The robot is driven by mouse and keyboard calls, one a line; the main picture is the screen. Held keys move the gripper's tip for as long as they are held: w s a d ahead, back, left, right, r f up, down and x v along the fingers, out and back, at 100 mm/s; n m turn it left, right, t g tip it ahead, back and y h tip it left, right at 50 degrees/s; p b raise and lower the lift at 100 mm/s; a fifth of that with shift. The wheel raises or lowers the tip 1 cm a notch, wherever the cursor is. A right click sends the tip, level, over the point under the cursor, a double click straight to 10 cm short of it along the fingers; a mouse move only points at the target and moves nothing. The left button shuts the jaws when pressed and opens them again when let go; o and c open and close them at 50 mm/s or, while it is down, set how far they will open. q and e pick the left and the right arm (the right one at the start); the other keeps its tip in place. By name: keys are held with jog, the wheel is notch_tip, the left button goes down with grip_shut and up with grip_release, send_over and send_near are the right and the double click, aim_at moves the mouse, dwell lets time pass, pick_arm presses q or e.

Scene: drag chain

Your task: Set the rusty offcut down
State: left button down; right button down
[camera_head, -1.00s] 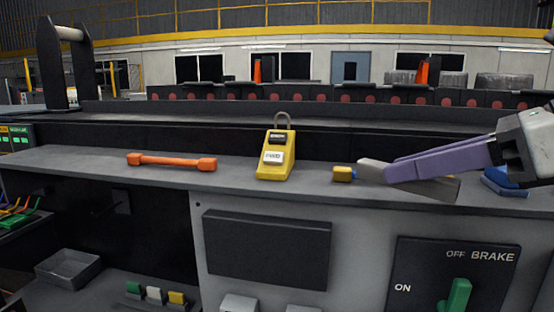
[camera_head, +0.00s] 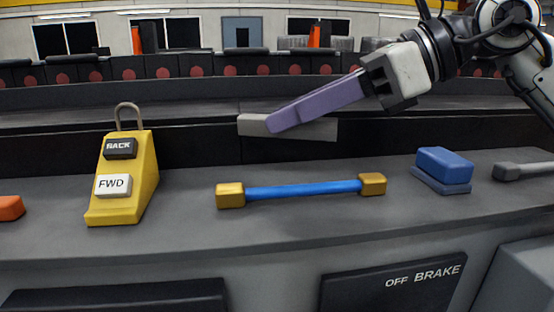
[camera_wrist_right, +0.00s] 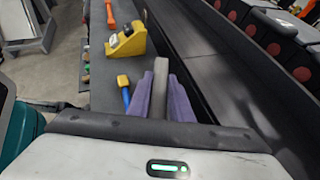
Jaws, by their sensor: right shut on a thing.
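My right gripper (camera_head: 280,121), with purple fingers, is shut on a flat grey bar, the offcut (camera_head: 318,130). The bar looks plain grey; I see no clear rust on it. It is held roughly level in the air, in front of the dark conveyor side and above the grey shelf (camera_head: 330,225). In the right wrist view the offcut (camera_wrist_right: 160,88) stands out between the two purple fingers, close to the shelf's conveyor edge. Its middle is partly hidden by the near finger. My left gripper is not in view.
A yellow pendant box (camera_head: 135,185) stands on the shelf at left. A blue rod with yellow ends (camera_head: 303,190) lies mid-shelf. A blue block (camera_head: 443,168) and a grey handle (camera_head: 522,170) lie to the right. Shelf between box and rod is clear.

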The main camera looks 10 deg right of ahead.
aim_at(294, 181)
notch_tip(294, 181, down, 6)
jog(key=shift+w+f, duration=0.1)
jog(key=shift+f, duration=0.15)
jog(key=c, duration=1.6)
grip_release()
jog(key=shift+d, duration=0.1)
